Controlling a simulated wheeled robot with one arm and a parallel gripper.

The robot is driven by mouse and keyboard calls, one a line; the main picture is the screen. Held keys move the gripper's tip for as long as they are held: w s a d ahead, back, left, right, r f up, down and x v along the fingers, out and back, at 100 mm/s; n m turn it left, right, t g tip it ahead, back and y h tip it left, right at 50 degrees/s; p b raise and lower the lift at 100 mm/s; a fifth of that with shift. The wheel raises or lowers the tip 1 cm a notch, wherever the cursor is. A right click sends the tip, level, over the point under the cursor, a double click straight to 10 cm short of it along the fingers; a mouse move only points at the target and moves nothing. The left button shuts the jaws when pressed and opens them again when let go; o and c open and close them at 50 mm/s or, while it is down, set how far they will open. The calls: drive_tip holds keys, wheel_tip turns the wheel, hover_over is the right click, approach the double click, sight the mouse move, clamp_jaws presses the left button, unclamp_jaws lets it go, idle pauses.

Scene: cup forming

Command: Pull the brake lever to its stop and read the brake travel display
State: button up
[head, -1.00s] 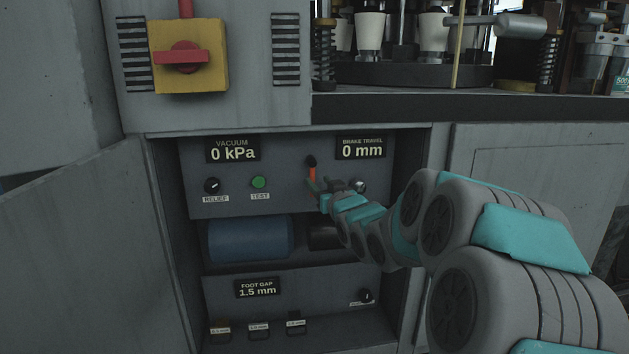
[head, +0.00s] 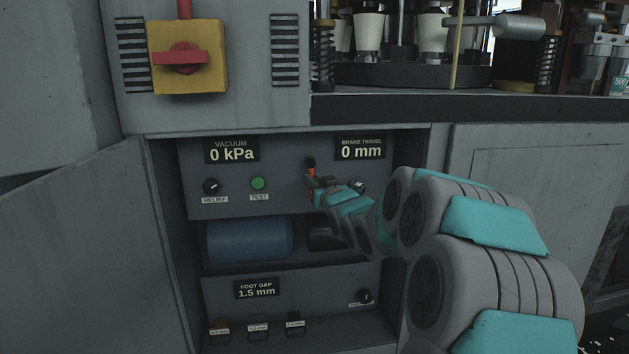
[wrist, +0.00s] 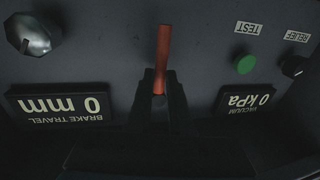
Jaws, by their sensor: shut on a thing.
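The brake lever is an orange-red bar with a dark knob (head: 310,162) on the upper panel inside the open cabinet. In the wrist view its orange shaft (wrist: 162,55) runs down to between my fingers. My gripper (head: 313,184) is shut on the lever, below the knob. The fingers (wrist: 159,92) partly hide the lever's lower part. The brake travel display (head: 361,149) reads 0 mm; it shows upside down in the wrist view (wrist: 58,105).
The vacuum display (head: 231,150) reads 0 kPa, above the relief knob (head: 211,186) and green test button (head: 257,183). A metal knob (wrist: 30,34) sits near the lever. The foot gap display (head: 256,289) reads 1.5 mm. The cabinet door (head: 85,250) stands open at left.

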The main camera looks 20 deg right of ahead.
clamp_jaws()
idle(0.7)
drive_tip(key=shift+a+m, duration=0.1)
drive_tip(key=shift+m, duration=0.2)
drive_tip(key=m, duration=0.1)
drive_tip(key=a+m, duration=0.1)
drive_tip(key=shift+w+m+t, duration=0.15)
drive_tip(key=shift+m+t, duration=0.15)
drive_tip(key=shift+m, duration=0.1)
drive_tip(key=m, duration=0.2)
drive_tip(key=a+m+b, duration=0.1)
drive_tip(key=m, duration=0.1)
drive_tip(key=shift+w+r+t+h, duration=0.2)
drive_tip(key=shift+t+h, duration=0.1)
drive_tip(key=shift+h, duration=0.1)
drive_tip(key=m, duration=0.2)
drive_tip(key=m+b, duration=0.1)
drive_tip(key=m, duration=0.1)
drive_tip(key=shift+w+a+r+h, duration=0.1)
drive_tip(key=shift+a+r+h, duration=0.2)
drive_tip(key=shift+a, duration=0.1)
drive_tip(key=shift+r+m, duration=0.25)
drive_tip(key=shift+m, duration=0.55)
drive_tip(key=shift+r, duration=0.15)
